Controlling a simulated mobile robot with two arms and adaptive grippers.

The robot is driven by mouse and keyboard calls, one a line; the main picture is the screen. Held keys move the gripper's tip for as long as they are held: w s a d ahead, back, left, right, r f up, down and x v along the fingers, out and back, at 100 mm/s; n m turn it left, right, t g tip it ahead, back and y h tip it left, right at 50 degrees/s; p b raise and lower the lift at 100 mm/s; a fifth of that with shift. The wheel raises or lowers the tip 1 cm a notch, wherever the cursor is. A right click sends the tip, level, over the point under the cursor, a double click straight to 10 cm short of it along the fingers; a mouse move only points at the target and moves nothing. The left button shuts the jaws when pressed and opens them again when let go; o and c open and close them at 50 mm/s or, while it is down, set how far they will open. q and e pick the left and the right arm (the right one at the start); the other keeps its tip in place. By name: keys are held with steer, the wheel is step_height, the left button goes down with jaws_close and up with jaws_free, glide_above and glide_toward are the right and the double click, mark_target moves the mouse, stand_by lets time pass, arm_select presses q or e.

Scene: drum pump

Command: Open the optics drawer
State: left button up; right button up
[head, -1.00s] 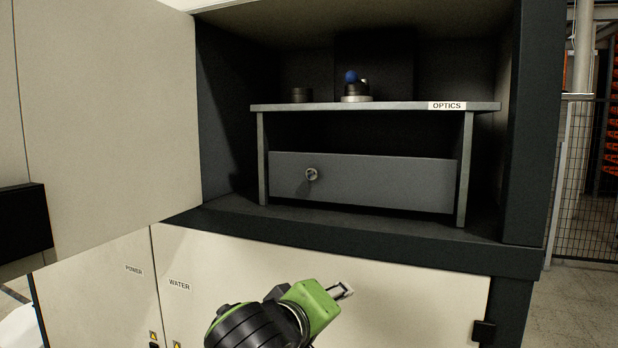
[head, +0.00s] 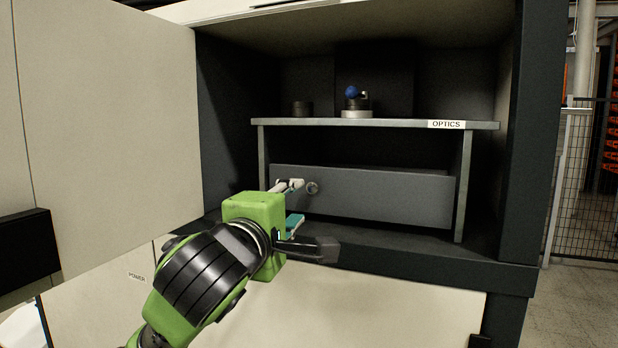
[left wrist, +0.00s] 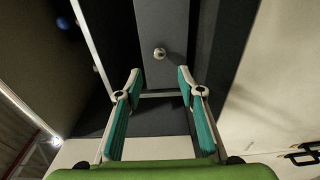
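The optics drawer (head: 385,197) is a dark grey box front under the shelf labelled OPTICS (head: 446,124). It looks closed, and its round knob (head: 312,188) is on the left part of its front. The drawer front (left wrist: 160,25) and knob (left wrist: 160,53) also show in the left wrist view. My left gripper (head: 305,210) is in front of the knob in the head view. In the left wrist view its teal-padded fingers (left wrist: 159,82) are spread apart, with the knob beyond the tips, between them in the picture and not gripped. My right gripper is not in view.
The shelf (head: 385,124) carries a dark disc (head: 302,109) and a mount with a blue ball (head: 352,91). An open cabinet door (head: 110,120) stands on the left. A dark cabinet wall (head: 520,130) bounds the right side. The space in front of the drawer's right part is free.

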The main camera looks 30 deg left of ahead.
mark_target(311, 189)
arm_select(q)
steer(key=p+x, duration=0.8)
steer(key=x, duration=0.1)
steer(key=shift+w, duration=0.3)
jaws_close()
steer(key=shift+a+f, duration=0.1)
